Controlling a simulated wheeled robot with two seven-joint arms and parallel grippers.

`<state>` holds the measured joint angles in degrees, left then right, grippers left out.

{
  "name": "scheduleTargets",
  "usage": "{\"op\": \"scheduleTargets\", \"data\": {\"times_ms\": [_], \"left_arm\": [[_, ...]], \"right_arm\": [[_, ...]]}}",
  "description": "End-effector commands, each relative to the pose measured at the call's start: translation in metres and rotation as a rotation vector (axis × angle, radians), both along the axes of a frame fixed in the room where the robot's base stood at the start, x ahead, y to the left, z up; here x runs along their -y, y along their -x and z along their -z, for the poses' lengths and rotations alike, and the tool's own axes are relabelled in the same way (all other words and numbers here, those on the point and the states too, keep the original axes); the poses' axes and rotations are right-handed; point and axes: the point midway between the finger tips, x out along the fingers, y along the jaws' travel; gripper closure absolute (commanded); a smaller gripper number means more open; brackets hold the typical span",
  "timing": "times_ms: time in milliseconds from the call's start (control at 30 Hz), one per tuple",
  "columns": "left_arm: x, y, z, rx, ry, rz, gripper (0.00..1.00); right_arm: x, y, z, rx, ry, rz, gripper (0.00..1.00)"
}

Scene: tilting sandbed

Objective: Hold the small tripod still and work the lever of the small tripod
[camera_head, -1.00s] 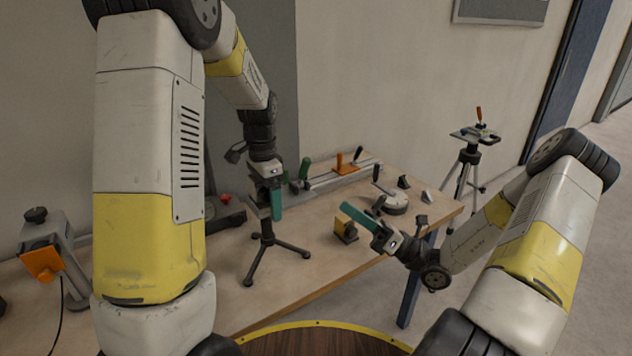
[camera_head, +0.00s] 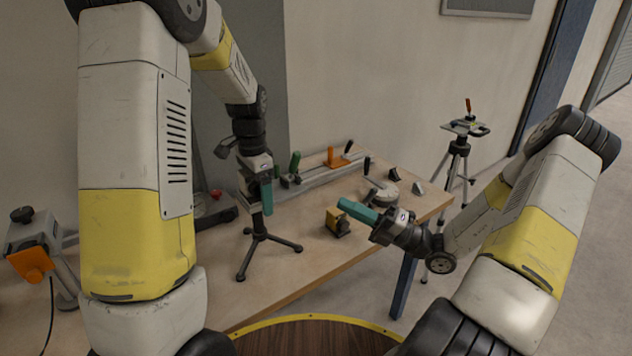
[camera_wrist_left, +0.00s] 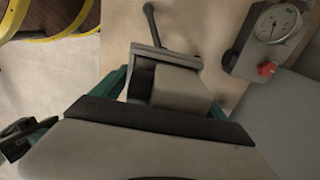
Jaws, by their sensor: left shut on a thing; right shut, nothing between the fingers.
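The small tripod (camera_head: 258,236) stands upright on the table with its dark legs spread. My left gripper (camera_head: 264,196) is at its top and shut on its head, hiding much of it. In the left wrist view the grey block of the tripod head (camera_wrist_left: 185,88) lies between the teal fingers of my left gripper (camera_wrist_left: 163,98). A dark rod with a rounded end shows beyond it; I cannot tell if it is a leg or the lever. My right gripper (camera_head: 358,211) is shut and empty, to the right of the tripod and apart from it.
A yellow and dark block (camera_head: 337,222) sits on the table (camera_head: 310,262) close to my right gripper. A rail with orange and green clamp handles (camera_head: 325,172) and a round dial device (camera_head: 381,194) are behind. A taller tripod (camera_head: 459,150) stands beyond the table.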

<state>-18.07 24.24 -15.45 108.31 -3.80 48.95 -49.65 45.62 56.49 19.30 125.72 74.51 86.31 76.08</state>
Motion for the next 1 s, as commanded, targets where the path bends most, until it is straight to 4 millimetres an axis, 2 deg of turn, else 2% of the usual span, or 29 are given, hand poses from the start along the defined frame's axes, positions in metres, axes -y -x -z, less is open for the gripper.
{"op": "scheduleTargets", "data": {"times_ms": [167,533,733,1000], "left_arm": [[0.000,-0.001,-0.001,0.004,0.000,-0.001,0.89],[-0.001,-0.001,-0.001,0.004,-0.001,-0.001,0.89],[0.000,-0.001,-0.001,0.005,0.000,-0.001,0.89],[0.000,-0.001,-0.001,0.005,0.000,-0.001,0.89]], "right_arm": [[-0.019,-0.006,-0.008,0.002,-0.002,-0.003,1.00],[-0.087,-0.030,-0.035,0.003,-0.001,-0.005,1.00],[-0.097,-0.055,-0.047,0.004,0.001,-0.001,1.00],[-0.100,-0.065,-0.051,0.002,0.000,-0.001,1.00]]}}
